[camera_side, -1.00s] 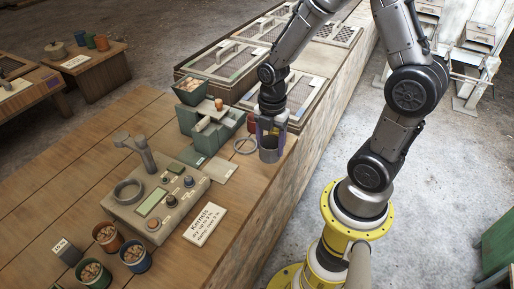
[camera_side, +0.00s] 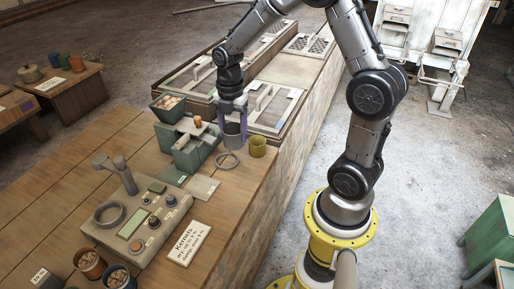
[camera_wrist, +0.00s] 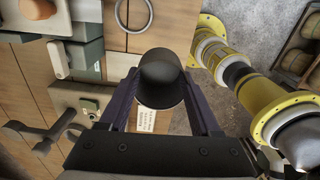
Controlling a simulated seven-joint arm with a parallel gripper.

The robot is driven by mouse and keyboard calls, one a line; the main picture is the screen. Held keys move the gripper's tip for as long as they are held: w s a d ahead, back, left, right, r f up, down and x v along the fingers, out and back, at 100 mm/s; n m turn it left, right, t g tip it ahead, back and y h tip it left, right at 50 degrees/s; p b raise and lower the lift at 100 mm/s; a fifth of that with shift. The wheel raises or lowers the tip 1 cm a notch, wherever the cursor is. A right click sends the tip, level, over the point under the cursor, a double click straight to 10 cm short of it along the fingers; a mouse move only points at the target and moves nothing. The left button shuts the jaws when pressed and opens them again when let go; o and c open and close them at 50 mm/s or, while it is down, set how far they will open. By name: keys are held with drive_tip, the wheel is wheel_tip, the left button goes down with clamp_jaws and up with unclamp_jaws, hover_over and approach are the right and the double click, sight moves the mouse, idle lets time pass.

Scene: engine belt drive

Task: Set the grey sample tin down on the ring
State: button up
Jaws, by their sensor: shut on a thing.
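The grey sample tin (camera_side: 235,136) is held upright, or nearly so, between the purple fingers of my gripper (camera_side: 233,118). In the wrist view the dark tin (camera_wrist: 162,82) sits between both fingers (camera_wrist: 162,100). A thin grey ring (camera_side: 228,169) lies on the wooden bench, just in front of the tin in the side view. A loop that looks like this ring (camera_wrist: 150,22) shows beyond the tin in the wrist view. The tin appears apart from the ring; its exact height above the bench is hard to tell.
A green machine with a hopper (camera_side: 188,140) stands to the left. A meter box (camera_side: 137,222) with its own round ring (camera_side: 108,223) and a Kernels card (camera_side: 189,243) lie nearer. Mesh-topped bins are behind.

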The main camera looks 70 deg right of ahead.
drive_tip(key=w+d+f, duration=0.4)
drive_tip(key=w, duration=0.2)
drive_tip(key=shift+m, duration=0.3)
drive_tip(key=shift+w+d+f, duration=0.1)
drive_tip(key=shift+d+f, duration=0.2)
drive_tip(key=shift+f, duration=1.05)
drive_tip(key=shift+w+d+f, duration=0.1)
drive_tip(key=shift+d+f, duration=0.15)
drive_tip(key=shift+f, duration=1.05)
drive_tip(key=shift+w+d+f, duration=0.1)
drive_tip(key=shift+d+f, duration=0.2)
drive_tip(key=shift+f, duration=1.05)
drive_tip(key=shift+f, duration=0.2)
drive_tip(key=shift+f, duration=0.4)
drive_tip(key=shift+f, duration=0.65)
drive_tip(key=o, duration=1.4)
drive_tip(key=shift+w, duration=0.1)
drive_tip(key=shift+o, duration=0.2)
